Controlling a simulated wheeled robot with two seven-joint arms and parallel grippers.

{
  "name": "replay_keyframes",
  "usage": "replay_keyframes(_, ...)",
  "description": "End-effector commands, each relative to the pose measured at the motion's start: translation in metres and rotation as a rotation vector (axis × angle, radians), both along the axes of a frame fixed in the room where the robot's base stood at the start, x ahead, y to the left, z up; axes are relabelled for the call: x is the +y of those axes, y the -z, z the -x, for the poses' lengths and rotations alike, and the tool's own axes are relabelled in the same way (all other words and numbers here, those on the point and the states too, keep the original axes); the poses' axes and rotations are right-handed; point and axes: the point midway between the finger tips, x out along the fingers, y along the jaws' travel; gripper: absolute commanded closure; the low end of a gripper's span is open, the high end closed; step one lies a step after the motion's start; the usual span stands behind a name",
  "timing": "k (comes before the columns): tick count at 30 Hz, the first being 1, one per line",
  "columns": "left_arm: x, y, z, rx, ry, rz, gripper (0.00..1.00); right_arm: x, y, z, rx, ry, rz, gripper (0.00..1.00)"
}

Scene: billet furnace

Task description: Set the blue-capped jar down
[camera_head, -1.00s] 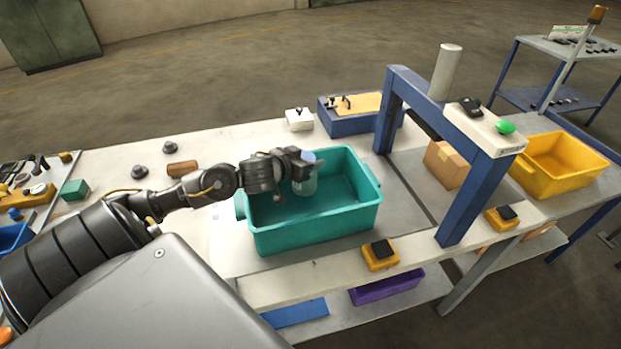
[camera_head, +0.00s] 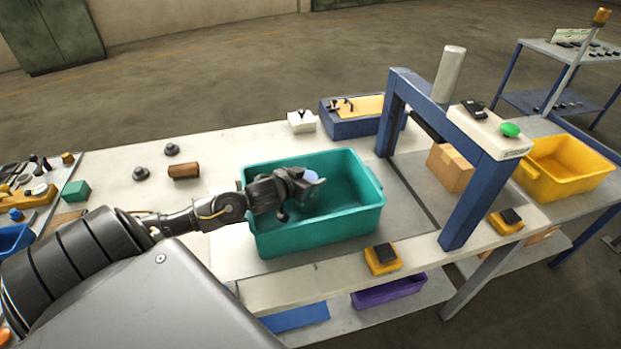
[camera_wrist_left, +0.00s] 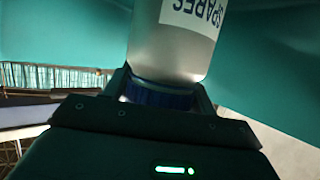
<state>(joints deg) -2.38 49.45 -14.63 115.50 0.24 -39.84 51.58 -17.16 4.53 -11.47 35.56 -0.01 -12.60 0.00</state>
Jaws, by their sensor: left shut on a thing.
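The blue-capped jar (camera_wrist_left: 178,50) is clear-bodied and carries a white label reading SPARES, upside down in the left wrist view. Its blue cap (camera_wrist_left: 160,95) sits between the jaws of my left gripper (camera_wrist_left: 160,104), which is shut on it. In the head view my left gripper (camera_head: 302,187) is down inside the teal bin (camera_head: 318,228). Only a pale blue bit of the jar (camera_head: 313,178) shows there, beside the fingers. The jar's lower part is hidden, so I cannot tell whether it touches the bin floor. My right gripper is not in view.
A blue gantry frame (camera_head: 478,190) with a green button stands right of the bin. A yellow bin (camera_head: 562,168) lies beyond it. A brown cylinder (camera_head: 184,171) and dark knobs lie left. Yellow-based switches (camera_head: 382,260) sit along the front edge.

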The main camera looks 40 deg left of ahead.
Motion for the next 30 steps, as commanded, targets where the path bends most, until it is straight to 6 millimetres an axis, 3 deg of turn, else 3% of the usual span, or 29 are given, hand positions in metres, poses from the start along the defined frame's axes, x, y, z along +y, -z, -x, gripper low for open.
replay_keyframes(1,0.000,0.001,0.000,-0.002,-0.001,0.002,0.85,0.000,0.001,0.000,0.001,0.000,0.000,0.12)
replay_keyframes(2,0.000,0.001,0.000,0.000,-0.001,0.001,0.40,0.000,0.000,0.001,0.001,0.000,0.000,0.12)
replay_keyframes(6,0.000,0.001,0.000,0.000,-0.001,0.001,0.22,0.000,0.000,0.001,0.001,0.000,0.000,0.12)
replay_keyframes(16,0.001,-0.003,0.001,0.000,-0.001,-0.001,0.22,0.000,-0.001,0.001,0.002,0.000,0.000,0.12)
replay_keyframes(30,-0.002,-0.026,0.063,0.002,0.000,0.000,0.22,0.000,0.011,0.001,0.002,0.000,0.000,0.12)
